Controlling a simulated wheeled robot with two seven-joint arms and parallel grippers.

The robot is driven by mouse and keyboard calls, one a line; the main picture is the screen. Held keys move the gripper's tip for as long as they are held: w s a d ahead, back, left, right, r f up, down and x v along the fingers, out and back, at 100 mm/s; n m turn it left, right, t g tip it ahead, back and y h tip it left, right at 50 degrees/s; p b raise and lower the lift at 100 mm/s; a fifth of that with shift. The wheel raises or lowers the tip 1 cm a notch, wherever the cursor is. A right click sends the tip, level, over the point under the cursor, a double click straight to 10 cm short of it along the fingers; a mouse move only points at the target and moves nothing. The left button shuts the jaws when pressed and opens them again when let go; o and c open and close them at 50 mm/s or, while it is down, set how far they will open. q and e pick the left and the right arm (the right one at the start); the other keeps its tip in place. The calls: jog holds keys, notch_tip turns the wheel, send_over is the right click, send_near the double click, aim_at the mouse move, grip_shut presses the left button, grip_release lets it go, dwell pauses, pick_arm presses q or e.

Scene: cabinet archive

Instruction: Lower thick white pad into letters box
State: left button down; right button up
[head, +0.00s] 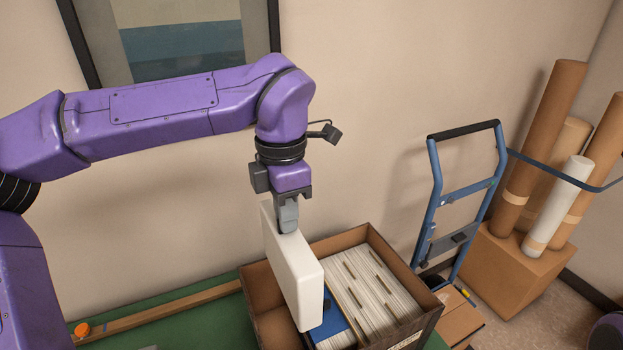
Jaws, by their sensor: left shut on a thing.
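A thick white pad (297,272) hangs upright from my left gripper (288,222), which is shut on its top edge. The letters box (263,304), an open brown box, stands below on the green surface. The pad is in front of the left part of the box and hides some of it. I cannot tell whether its lower edge is inside the box or above it. Rows of white papers (375,290) with several tan dividers fill the right part of the box. A blue item (334,331) shows beside the pad's lower end. My right gripper is not in view.
A wooden strip (165,311) lies on the green surface (205,326) left of the box, with an orange object (82,329) near its end. A blue hand truck (437,190) and a carton of tall tubes (515,270) stand at the right. The wall is close behind.

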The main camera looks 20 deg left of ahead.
aim_at(285, 236)
pick_arm(q)
jog(key=shift+w, duration=0.55)
jog(key=shift+s+r, duration=0.1)
jog(key=shift+s, duration=0.25)
jog(key=s, duration=0.1)
jog(key=s+r, duration=0.1)
jog(key=shift+s, duration=0.3)
jog(key=shift+s+f, duration=0.1)
jog(key=shift+s, duration=0.15)
jog(key=w+f, duration=0.1)
jog(key=f+b, duration=0.1)
jog(key=w+f+b, duration=0.1)
jog(key=f, duration=0.1)
jog(key=shift+w+f, duration=0.1)
jog(key=shift+w, duration=0.2)
jog(key=shift+f, duration=0.35)
jog(key=shift+s+f+b, duration=0.15)
jog(key=shift+s+b, duration=0.1)
jog(key=shift+b, duration=0.1)
jog(key=shift+s, duration=0.35)
jog(key=shift+w, duration=0.35)
jog(key=shift+s, duration=0.3)
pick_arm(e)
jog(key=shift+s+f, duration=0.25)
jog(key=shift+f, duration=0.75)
pick_arm(q)
jog(key=shift+w+p, duration=0.1)
jog(key=shift+p, duration=0.2)
